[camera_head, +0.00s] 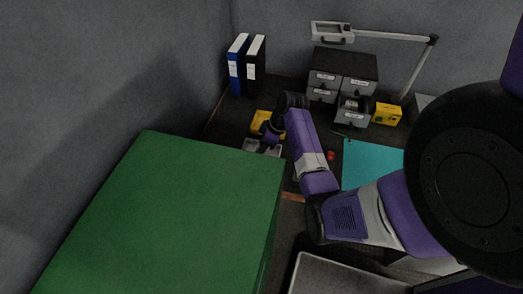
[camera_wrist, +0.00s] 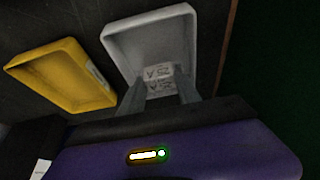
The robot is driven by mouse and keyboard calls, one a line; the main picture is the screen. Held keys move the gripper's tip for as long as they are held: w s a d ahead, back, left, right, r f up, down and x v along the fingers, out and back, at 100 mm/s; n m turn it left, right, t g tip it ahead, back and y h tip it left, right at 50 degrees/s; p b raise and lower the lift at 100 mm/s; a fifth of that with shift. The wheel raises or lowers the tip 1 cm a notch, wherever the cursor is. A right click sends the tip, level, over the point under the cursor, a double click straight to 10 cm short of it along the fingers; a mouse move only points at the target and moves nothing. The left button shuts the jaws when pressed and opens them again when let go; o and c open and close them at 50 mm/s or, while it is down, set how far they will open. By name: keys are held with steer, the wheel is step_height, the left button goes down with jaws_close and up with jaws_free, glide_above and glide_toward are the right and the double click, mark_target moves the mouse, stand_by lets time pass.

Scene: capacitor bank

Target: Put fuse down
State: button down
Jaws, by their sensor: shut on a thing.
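In the wrist view a pale fuse (camera_wrist: 159,71) with "25 A" lettering sits between the two fingertips of my gripper (camera_wrist: 160,88), which is shut on it. The fuse is over the open light grey tray (camera_wrist: 122,40). I cannot tell whether it touches the tray floor. In the head view my gripper (camera_head: 268,138) is over the grey tray (camera_head: 251,146) on the dark bench, and the fuse is too small or hidden to make out.
A yellow tray (camera_wrist: 62,78) lies left of the grey tray. Binders (camera_head: 246,65), grey drawers (camera_head: 343,88), a yellow box (camera_head: 387,114), a lamp (camera_head: 388,37) and a teal mat (camera_head: 371,166) are on the bench. A large green box (camera_head: 165,205) stands in front.

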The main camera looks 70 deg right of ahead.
steer(key=shift+f, duration=1.35)
steer(key=shift+f, duration=0.15)
steer(key=c, duration=0.9)
jaws_free()
steer(key=shift+o, duration=0.2)
steer(key=v, duration=1.2)
steer(key=shift+r, duration=0.25)
